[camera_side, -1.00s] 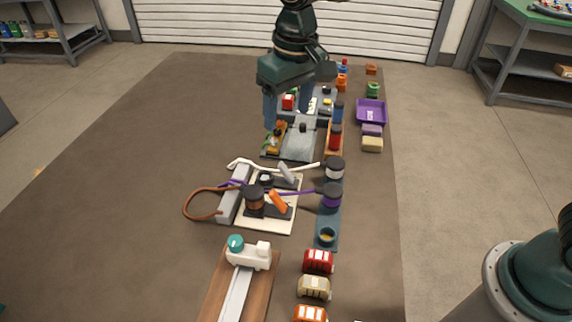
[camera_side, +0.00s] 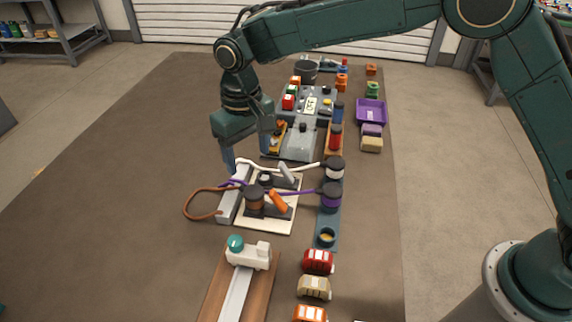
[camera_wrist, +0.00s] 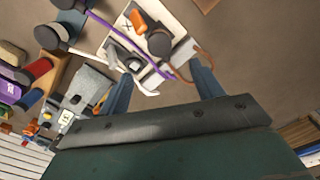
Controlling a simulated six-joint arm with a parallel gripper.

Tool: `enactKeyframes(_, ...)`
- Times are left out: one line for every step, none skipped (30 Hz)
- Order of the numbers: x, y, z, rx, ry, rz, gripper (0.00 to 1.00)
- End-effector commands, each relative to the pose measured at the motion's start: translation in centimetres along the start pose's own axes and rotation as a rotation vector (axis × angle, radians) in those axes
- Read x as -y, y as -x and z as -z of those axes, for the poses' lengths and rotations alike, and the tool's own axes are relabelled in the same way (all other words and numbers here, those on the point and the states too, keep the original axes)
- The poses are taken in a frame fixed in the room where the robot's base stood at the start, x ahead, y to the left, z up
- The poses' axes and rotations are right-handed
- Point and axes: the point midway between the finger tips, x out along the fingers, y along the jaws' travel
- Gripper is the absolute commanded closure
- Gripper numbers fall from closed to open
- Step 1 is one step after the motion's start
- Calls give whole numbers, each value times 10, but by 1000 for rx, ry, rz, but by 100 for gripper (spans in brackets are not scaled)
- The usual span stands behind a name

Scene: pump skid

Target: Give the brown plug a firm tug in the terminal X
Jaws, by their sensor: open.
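The brown plug (camera_side: 254,198), dark-topped with a brown band, stands upright on the cream terminal board (camera_side: 262,228). It also shows as a dark round cap in the wrist view (camera_wrist: 160,42). The orange lever (camera_side: 278,201) is right beside it. A black X mark (camera_wrist: 128,27) shows near the orange lever in the wrist view. How deep the plug sits is hidden. A brown cable (camera_side: 190,205) loops out to the left. My gripper (camera_side: 247,158) is open and empty, above and behind the board, with its fingers pointing down, apart from the plug.
A white cable (camera_side: 308,166) and a purple cable (camera_side: 300,192) run across the board. The white plug (camera_side: 334,170) and purple plug (camera_side: 331,197) stand on the teal rack (camera_side: 328,217) at right. A grey block (camera_side: 229,206) flanks the board's left. The left side of the table is clear.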

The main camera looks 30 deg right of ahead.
Motion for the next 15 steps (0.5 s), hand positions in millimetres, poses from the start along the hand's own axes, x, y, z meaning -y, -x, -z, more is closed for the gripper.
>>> enactKeyframes(0,-4,0,1,0,0,34)
enactKeyframes(0,-7,0,2,0,-1,34)
enactKeyframes(0,-11,0,2,0,-1,34)
enactKeyframes(0,-14,-1,3,0,-1,34)
enactKeyframes(0,-17,-1,2,0,-1,34)
enactKeyframes(0,-22,-1,3,0,-1,34)
enactKeyframes(0,-26,-1,4,0,-1,34)
enactKeyframes(0,-30,-1,3,0,-1,34)
enactKeyframes(0,-36,-1,3,0,-1,34)
enactKeyframes(0,-40,-1,3,0,-1,34)
enactKeyframes(0,-44,-1,3,0,-1,34)
enactKeyframes(0,-50,-1,4,0,-1,34)
enactKeyframes(0,-54,-1,4,0,-2,34)
enactKeyframes(0,-58,-1,3,0,-1,34)
enactKeyframes(0,-64,-1,3,0,-1,34)
